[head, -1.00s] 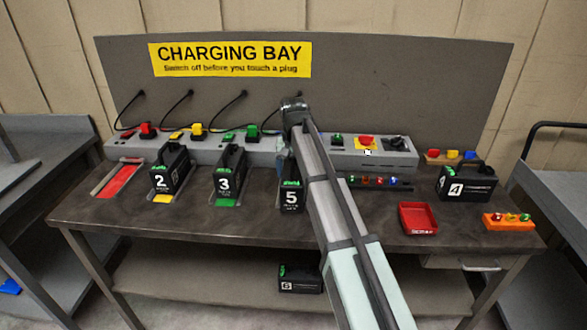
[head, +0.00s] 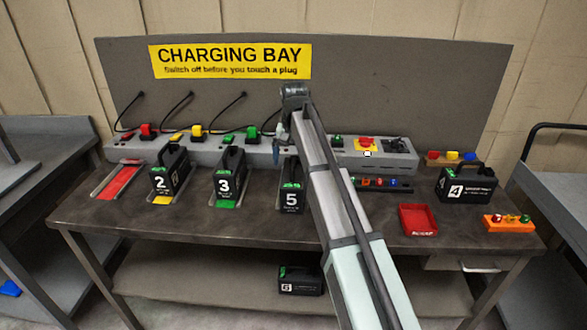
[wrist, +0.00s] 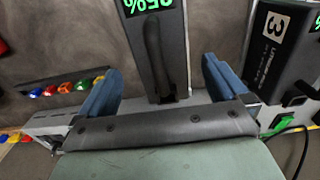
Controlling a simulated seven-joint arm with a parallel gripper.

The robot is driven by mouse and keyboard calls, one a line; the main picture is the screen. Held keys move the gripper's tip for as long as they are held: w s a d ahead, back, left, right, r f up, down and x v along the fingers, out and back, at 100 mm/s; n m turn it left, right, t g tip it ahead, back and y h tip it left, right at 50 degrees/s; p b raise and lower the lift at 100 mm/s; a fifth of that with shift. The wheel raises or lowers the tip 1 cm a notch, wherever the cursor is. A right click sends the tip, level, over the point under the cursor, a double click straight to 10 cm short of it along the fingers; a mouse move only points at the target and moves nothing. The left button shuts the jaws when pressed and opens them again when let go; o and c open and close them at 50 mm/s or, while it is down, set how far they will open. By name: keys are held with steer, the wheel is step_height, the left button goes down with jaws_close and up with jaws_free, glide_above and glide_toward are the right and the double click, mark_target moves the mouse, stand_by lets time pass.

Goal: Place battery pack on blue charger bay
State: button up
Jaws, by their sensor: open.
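The battery pack numbered 5 (head: 291,199) stands upright on the bench at the fourth charger place, black with a green display. In the head view, a blue finger of my gripper (head: 283,152) shows behind pack 5, below the wrist. The blue charger bay is not clearly visible; pack 5 and my arm cover that spot, so I cannot tell how the pack sits in it.
Pack 3 (head: 228,178) stands close left of pack 5, and pack 2 (head: 170,175) farther left. The red bay (head: 118,181) is empty. Pack 4 (head: 467,183), a red tray (head: 418,219) and an orange rack (head: 508,223) are at right. Pack 6 (head: 300,280) lies on the lower shelf.

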step_height(320, 180, up, 7)
stand_by(0.3)
